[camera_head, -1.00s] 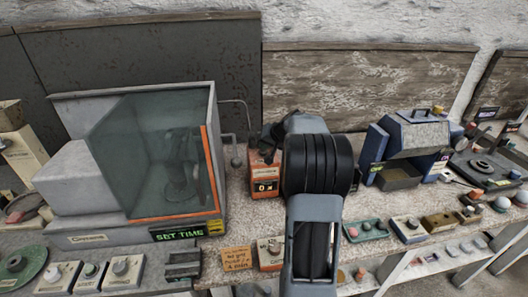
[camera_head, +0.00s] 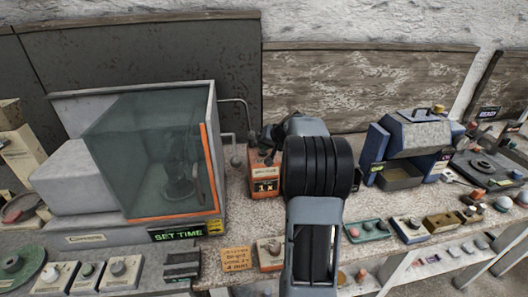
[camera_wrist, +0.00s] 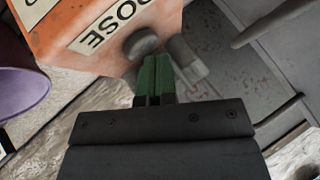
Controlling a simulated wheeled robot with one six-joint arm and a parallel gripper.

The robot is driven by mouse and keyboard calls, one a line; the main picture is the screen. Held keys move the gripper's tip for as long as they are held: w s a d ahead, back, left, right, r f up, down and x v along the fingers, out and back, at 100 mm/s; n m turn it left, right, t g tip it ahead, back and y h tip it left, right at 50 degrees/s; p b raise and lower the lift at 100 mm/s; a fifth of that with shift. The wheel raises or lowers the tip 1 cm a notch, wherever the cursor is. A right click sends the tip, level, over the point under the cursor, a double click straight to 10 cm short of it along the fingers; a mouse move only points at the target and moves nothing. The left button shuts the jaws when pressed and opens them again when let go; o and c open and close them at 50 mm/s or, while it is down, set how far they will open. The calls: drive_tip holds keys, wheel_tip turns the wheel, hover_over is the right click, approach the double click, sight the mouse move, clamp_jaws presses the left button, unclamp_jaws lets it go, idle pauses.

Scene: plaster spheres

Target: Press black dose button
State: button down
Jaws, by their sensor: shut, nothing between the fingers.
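An orange dispenser box (camera_head: 264,182) stands on the bench, left of my arm. Its small display (camera_head: 265,186) reads "1 x". In the wrist view the box's orange face (camera_wrist: 95,20) has a white label lettered "DOSE", seen upside down. A dark grey round button (camera_wrist: 141,42) sits beside the label. My gripper (camera_wrist: 152,62) is shut and empty, its green fingertips right at the button's edge. I cannot tell whether they touch it. In the head view my gripper (camera_head: 268,140) is at the top of the box, partly hidden by my wrist.
A glass-fronted cabinet (camera_head: 150,160) marked "SET TIME" stands left of the box. A pipe (camera_head: 235,102) runs behind it. A blue-grey machine (camera_head: 412,140) stands to the right. Small button boxes (camera_head: 270,253) line the front edge. A purple rounded object (camera_wrist: 20,95) shows in the wrist view.

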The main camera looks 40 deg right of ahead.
idle(0.4)
drive_tip(key=shift+r+p, duration=0.55)
drive_tip(key=shift+r, duration=0.35)
drive_tip(key=shift+r, duration=0.1)
drive_tip(key=shift+r+p, duration=1.45)
drive_tip(key=shift+r, duration=0.95)
